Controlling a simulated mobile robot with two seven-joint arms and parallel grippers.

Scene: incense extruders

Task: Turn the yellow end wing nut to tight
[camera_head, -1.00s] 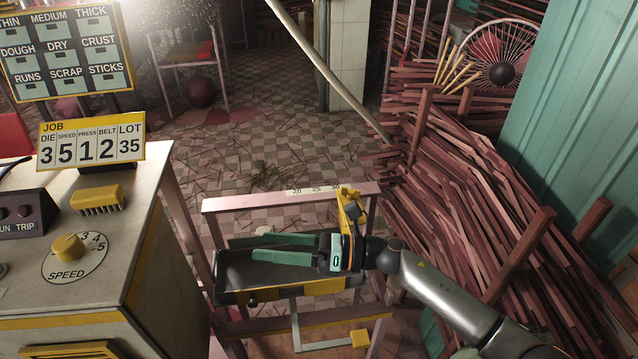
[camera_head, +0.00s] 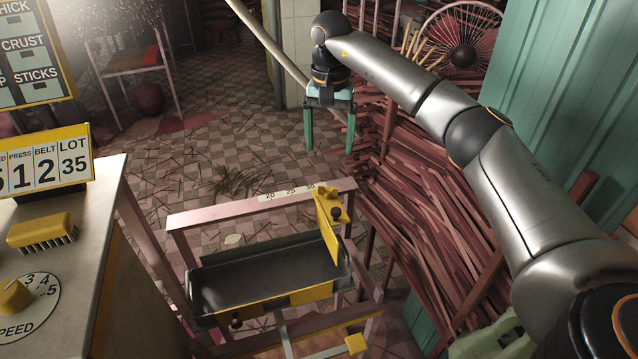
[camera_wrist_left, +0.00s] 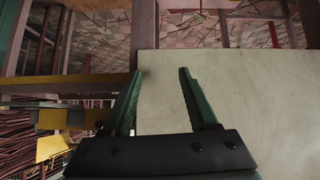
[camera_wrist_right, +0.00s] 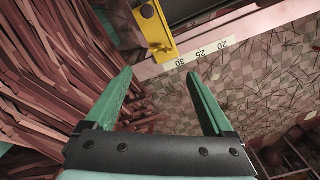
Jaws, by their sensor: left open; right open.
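The yellow end plate (camera_head: 328,228) stands upright at the right end of the dark tray (camera_head: 265,277). A small yellow wing-like piece (camera_head: 327,191), which looks like the wing nut, sits at its top by the scale rail; how tight it is cannot be told. A dark knob (camera_head: 337,214) is on the plate. My right gripper (camera_head: 330,138) is open and empty, fingers down, beyond the rail and apart from the plate. In the right wrist view the end plate (camera_wrist_right: 155,32) lies ahead of the open fingers. My left gripper (camera_wrist_left: 160,76) is open and empty over a pale surface.
The pink rail carries a number scale (camera_head: 288,191). A pale machine cabinet (camera_head: 85,255) with a speed dial and yellow brush (camera_head: 42,232) stands at the left. Stacked reddish sticks (camera_head: 440,220) and a fan (camera_head: 463,55) fill the right.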

